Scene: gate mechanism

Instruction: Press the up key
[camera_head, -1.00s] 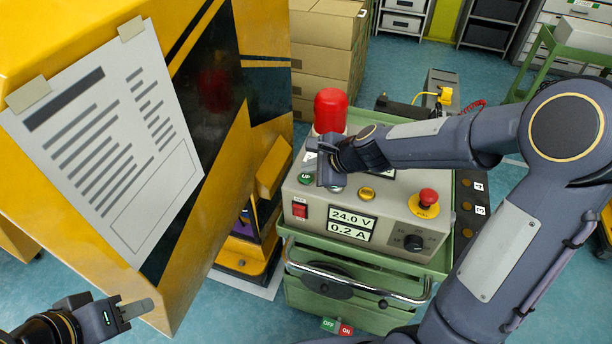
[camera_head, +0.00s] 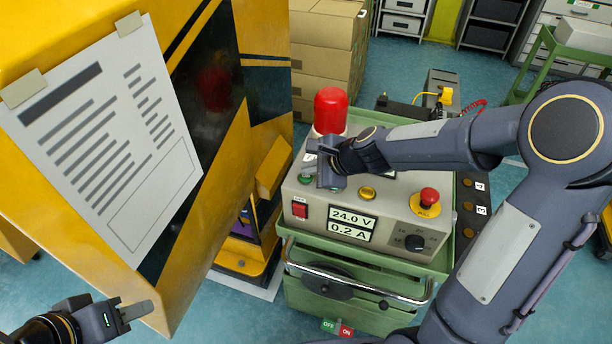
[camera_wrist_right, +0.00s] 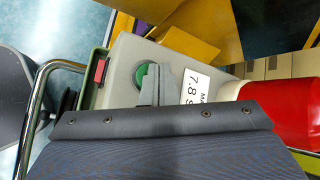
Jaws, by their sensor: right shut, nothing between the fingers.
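The up key is a round green button on the top left of the grey control box (camera_head: 385,215). It shows in the head view (camera_head: 304,180), partly covered by my right gripper (camera_head: 318,168). In the right wrist view the green up key (camera_wrist_right: 146,76) is beside the shut grey fingertips (camera_wrist_right: 163,74), which overlap its right edge. I cannot tell whether the fingers touch the key. My right gripper is shut and empty. My left gripper (camera_head: 136,311) is at the lower left, away from the box; its jaw gap cannot be made out.
A red beacon (camera_head: 330,110) stands behind my right gripper. A red rocker switch (camera_head: 299,210), a yellow button (camera_head: 367,193) and a red stop button (camera_head: 428,198) are also on the box. The yellow cabinet (camera_head: 225,200) rises close on the left.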

